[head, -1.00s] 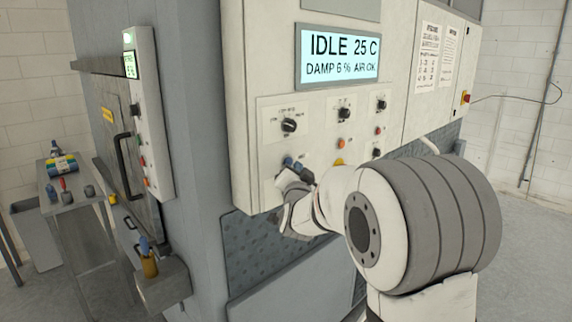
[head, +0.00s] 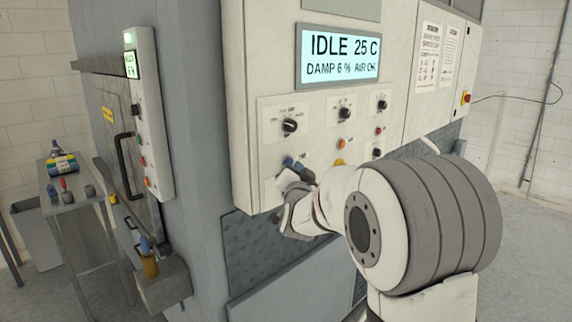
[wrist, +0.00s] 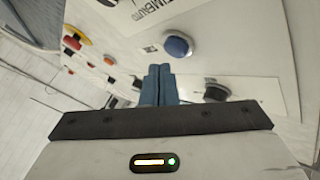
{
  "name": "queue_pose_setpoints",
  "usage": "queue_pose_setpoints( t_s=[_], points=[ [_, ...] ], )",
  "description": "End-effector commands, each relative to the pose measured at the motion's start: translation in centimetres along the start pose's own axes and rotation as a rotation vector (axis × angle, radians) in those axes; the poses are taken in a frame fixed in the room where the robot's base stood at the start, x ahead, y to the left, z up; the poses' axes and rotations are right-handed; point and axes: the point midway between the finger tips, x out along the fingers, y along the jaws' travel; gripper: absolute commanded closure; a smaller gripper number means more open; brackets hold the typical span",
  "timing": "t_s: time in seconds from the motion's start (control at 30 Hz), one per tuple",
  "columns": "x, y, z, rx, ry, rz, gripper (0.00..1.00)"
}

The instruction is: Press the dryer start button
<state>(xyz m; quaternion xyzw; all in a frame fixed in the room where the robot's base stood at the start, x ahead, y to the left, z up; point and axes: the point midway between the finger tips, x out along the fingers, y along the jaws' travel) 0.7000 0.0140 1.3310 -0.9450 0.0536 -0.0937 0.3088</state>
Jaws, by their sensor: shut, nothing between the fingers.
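The dryer's control panel (head: 310,105) is a pale box with a lit display (head: 338,55) reading "IDLE 25 C, DAMP 6 % AIR OK". My gripper (head: 293,163) is in front of the panel's lower left; its blue fingers are shut and empty. In the wrist view the closed fingers (wrist: 158,80) point at the panel, just below a round blue button (wrist: 178,46). I cannot tell whether the fingers touch the panel. No start label is readable. The gripper and arm hide part of the panel's lower area in the head view.
Close by on the panel are a black knob (head: 289,125), an orange button (head: 343,143), a red button (head: 379,130) and a yellow one (head: 339,162). A second narrow panel (head: 150,115) and a side table (head: 78,205) stand left.

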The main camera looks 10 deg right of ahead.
Motion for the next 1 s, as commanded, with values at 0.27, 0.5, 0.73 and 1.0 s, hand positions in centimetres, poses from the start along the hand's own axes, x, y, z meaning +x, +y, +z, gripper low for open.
queue_pose_setpoints(
  t_s=[0.27, 0.5, 0.73, 1.0],
  points=[
    [0.01, 0.03, -0.02, 0.000, 0.000, 0.000, 1.00],
    [0.06, 0.04, 0.06, 0.000, 0.000, 0.001, 1.00],
    [0.62, -0.27, 0.46, 0.000, 0.001, -0.001, 1.00],
    [0.73, -0.40, 0.39, -0.001, 0.001, 0.001, 1.00]
  ],
)
